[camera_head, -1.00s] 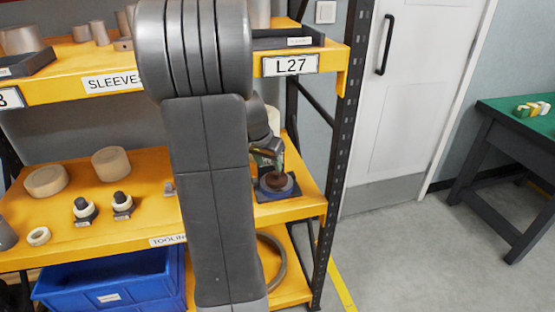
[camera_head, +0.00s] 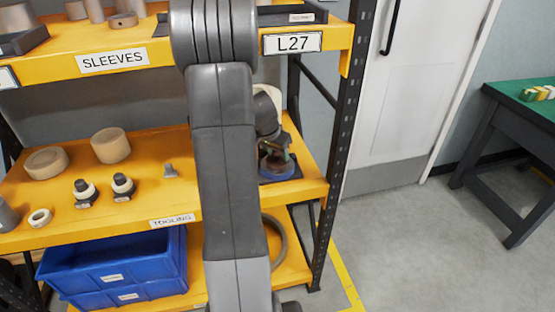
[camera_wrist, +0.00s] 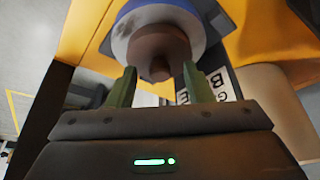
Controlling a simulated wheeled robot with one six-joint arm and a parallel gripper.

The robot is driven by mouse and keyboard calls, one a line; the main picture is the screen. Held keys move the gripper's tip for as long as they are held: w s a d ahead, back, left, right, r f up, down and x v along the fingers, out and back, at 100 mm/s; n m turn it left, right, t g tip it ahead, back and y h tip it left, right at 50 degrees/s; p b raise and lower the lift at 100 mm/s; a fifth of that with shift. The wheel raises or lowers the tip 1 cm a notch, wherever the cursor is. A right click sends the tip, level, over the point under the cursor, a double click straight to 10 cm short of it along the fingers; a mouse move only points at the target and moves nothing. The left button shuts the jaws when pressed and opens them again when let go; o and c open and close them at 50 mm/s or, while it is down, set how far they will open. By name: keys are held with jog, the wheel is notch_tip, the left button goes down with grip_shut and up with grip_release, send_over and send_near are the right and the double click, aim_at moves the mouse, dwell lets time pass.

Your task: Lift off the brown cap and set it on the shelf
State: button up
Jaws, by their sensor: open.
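The brown cap (camera_wrist: 150,45) sits inside a blue ring (camera_wrist: 205,22) with a pale top face, on the yellow middle shelf (camera_head: 140,205). In the wrist view the cap's narrower knob points toward my gripper (camera_wrist: 160,72). My gripper is open, with its two green fingers on either side of the knob's line. I cannot tell whether the fingertips touch the cap. In the head view my gripper (camera_head: 277,152) is just above the blue ring (camera_head: 278,174) and covers most of the cap.
A dark plate (camera_head: 290,176) lies under the ring. Left on this shelf stand beige cylinders (camera_head: 111,146), two dark-knobbed pieces (camera_head: 122,187) and a small grey piece (camera_head: 170,171). Blue bins (camera_head: 115,270) are below. The upper shelf (camera_head: 200,48) is close above. A rack post (camera_head: 345,110) stands right.

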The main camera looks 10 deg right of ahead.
grip_shut()
